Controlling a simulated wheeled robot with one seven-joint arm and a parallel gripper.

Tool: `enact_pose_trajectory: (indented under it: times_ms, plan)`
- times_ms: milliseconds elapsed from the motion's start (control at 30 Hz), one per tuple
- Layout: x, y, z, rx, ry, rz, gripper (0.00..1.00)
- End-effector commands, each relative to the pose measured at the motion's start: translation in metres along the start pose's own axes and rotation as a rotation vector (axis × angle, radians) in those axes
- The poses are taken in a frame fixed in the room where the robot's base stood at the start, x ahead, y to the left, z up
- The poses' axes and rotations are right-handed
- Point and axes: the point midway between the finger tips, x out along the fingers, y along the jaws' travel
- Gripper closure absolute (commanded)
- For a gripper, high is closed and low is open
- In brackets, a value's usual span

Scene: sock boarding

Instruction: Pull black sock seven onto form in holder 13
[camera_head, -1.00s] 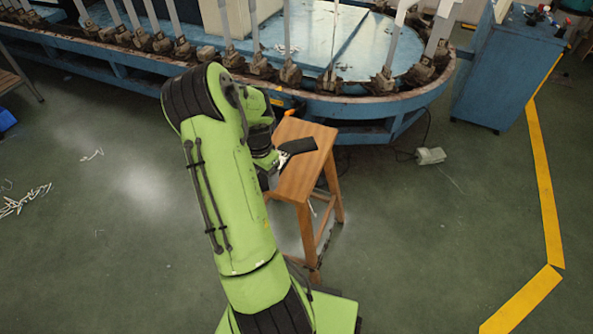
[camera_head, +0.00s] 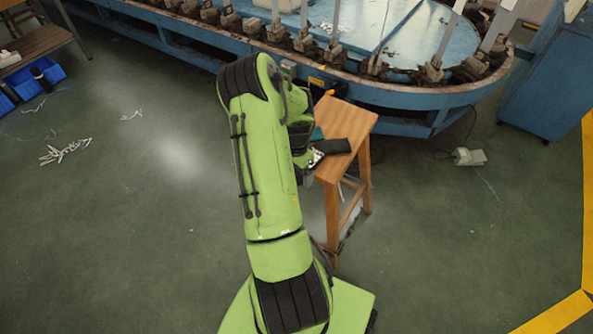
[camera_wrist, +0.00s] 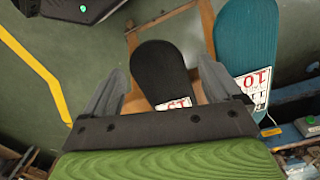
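A flat black sock (camera_head: 334,146) with a white, red-lettered label sticks out from my gripper (camera_head: 306,156) over the wooden stool. In the wrist view the black sock (camera_wrist: 164,70) lies between the two spread fingers of my gripper (camera_wrist: 160,80), with its label by the palm. The fingers seem to bear on its sides, though contact is hard to see. Pale upright forms (camera_head: 437,47) stand in brown holders (camera_head: 433,73) along the blue machine's rim. Holder numbers cannot be read, so holder 13 cannot be picked out.
A teal sock (camera_wrist: 246,45) with a label shows beside the right finger; its edge (camera_head: 318,132) shows by the stool (camera_head: 350,122). A blue machine (camera_head: 400,97) curves behind. A blue cabinet (camera_head: 548,80) stands right, a grey box (camera_head: 469,156) lies on the floor. Floor left is mostly clear.

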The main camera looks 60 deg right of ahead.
Motion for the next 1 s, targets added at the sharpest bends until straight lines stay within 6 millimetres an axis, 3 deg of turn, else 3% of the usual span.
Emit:
enact_pose_trajectory:
  times_ms: [367,800,1000]
  plan:
    - [-0.006,0.000,0.000,0.000,0.001,-0.001,0.06]
    - [-0.126,-0.002,0.001,0.000,0.003,-0.005,0.06]
    - [-0.155,-0.001,0.001,0.000,0.000,-0.001,0.06]
